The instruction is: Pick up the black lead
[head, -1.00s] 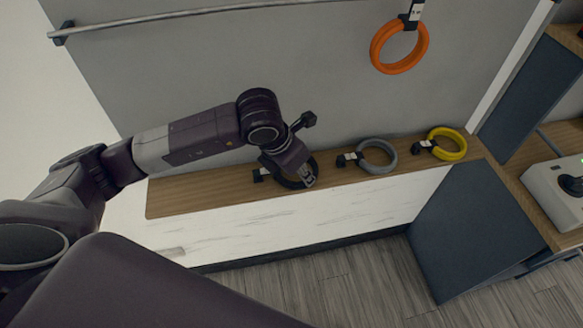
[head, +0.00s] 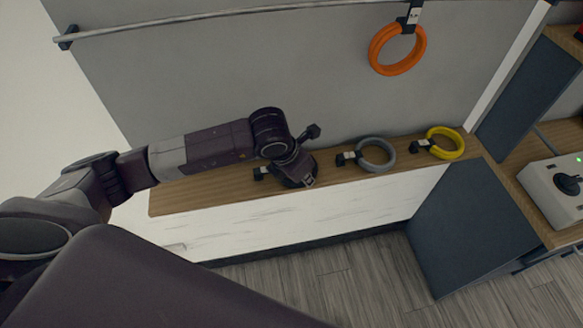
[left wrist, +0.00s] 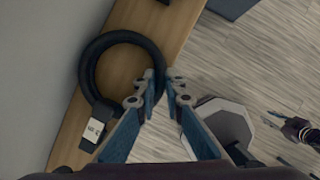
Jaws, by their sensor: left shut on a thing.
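The black lead is a coiled ring with a white label on its dark tab. In the left wrist view the black lead (left wrist: 85,75) lies at the shelf's wall side, its tab at the lower left. My left gripper (left wrist: 160,84) is shut on the ring's right side, near the shelf's front edge. In the head view my left gripper (head: 308,182) reaches down at the shelf and hides most of the ring. The lead's label and tab (head: 262,173) show just left of the gripper.
On the wooden shelf (head: 200,193), a grey lead (head: 390,153) and a yellow lead (head: 459,143) lie to the right. An orange lead (head: 374,52) hangs from the rail (head: 200,20) above. A light box with a dark knob (head: 567,183) stands at the far right.

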